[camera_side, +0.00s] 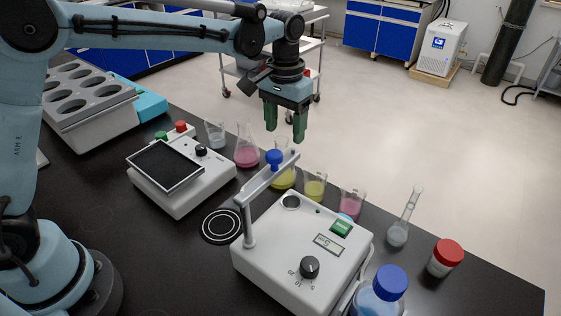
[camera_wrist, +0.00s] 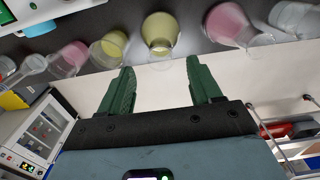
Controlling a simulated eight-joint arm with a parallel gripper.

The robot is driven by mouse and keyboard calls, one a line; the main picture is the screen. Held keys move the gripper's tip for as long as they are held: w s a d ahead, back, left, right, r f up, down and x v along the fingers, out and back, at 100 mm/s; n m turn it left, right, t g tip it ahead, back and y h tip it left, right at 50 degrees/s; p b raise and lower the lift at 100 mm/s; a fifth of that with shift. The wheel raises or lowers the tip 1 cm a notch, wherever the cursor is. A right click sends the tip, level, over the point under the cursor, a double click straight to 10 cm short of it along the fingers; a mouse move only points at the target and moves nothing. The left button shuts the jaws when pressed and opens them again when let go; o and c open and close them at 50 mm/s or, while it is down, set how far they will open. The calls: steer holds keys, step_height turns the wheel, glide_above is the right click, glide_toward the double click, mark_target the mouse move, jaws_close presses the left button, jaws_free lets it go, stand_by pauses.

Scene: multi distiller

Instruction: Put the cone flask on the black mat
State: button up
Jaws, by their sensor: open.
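The cone flask (camera_side: 246,150), holding pink liquid, stands upright on the dark bench, behind and right of the black mat. It also shows in the wrist view (camera_wrist: 228,24), at the top right. The black mat (camera_side: 165,165) is a bare, framed square pad on top of a white device with a dark knob. My gripper (camera_side: 285,133) is open and empty, with green fingers pointing down. It is above and to the right of the flask in the side view, apart from it. In the wrist view my gripper (camera_wrist: 158,70) has nothing between its fingers.
Beside the flask stand a clear beaker (camera_side: 215,134), a yellow vessel (camera_side: 283,178), a yellow beaker (camera_side: 315,188) and a pink beaker (camera_side: 351,204). A white stirrer device (camera_side: 302,250) with an upright rod and blue-knobbed crossbar stands in front. A grey tube rack (camera_side: 85,110) stands left.

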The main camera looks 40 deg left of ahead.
mark_target(282, 145)
steer(key=shift+s+a+f, duration=0.1)
steer(key=shift+s+f, duration=0.1)
steer(key=shift+f, duration=1.05)
steer(key=shift+s+f, duration=0.2)
steer(key=shift+f, duration=1.05)
jaws_close()
